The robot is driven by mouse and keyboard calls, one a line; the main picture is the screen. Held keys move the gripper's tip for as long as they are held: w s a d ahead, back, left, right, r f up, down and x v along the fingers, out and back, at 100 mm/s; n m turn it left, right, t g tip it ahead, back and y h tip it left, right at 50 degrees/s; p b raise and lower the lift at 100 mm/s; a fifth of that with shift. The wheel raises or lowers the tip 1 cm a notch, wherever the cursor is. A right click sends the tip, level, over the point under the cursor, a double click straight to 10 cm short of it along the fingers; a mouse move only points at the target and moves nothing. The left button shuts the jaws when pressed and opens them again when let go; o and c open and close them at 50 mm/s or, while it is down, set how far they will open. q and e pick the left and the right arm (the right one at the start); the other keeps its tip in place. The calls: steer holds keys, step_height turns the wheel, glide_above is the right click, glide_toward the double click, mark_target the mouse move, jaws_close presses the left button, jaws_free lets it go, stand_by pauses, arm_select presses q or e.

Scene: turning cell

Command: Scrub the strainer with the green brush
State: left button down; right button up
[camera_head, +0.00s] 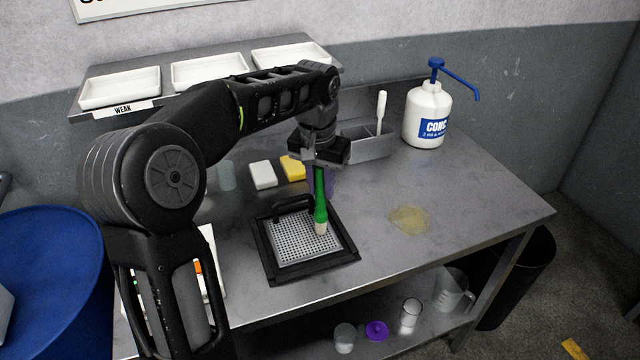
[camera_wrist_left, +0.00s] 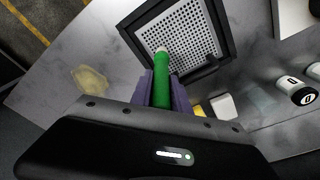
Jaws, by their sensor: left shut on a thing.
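The strainer (camera_head: 292,252) is a perforated metal plate in a black frame with a handle at its back, lying on the steel table. It also shows in the left wrist view (camera_wrist_left: 200,30). My left gripper (camera_head: 318,168) is above the strainer's back right side, shut on the green brush (camera_head: 320,200). The brush is close to upright, with its pale bristle end down at the right part of the perforated plate; I cannot tell for sure whether it touches. In the left wrist view the green handle (camera_wrist_left: 161,92) sits between purple fingers (camera_wrist_left: 161,90). My right gripper is not in view.
A yellow stain (camera_head: 409,219) lies right of the strainer. White (camera_head: 262,175) and yellow (camera_head: 292,167) blocks lie behind it. A grey caddy (camera_head: 368,145) and a pump bottle (camera_head: 427,113) stand at the back. White trays (camera_head: 210,70) sit on a raised shelf. The table's right front is clear.

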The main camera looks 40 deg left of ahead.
mark_target(318, 171)
arm_select(q)
steer(key=r, duration=0.1)
steer(key=r+p, duration=0.2)
steer(key=r, duration=0.1)
steer(key=shift+s+a, duration=0.2)
steer(key=shift+s, duration=0.1)
steer(key=shift+w+d+r+p, duration=0.1)
steer(key=shift+w+r+p, duration=0.05)
steer(key=shift+r+p, duration=1.5)
steer(key=shift+r, duration=0.3)
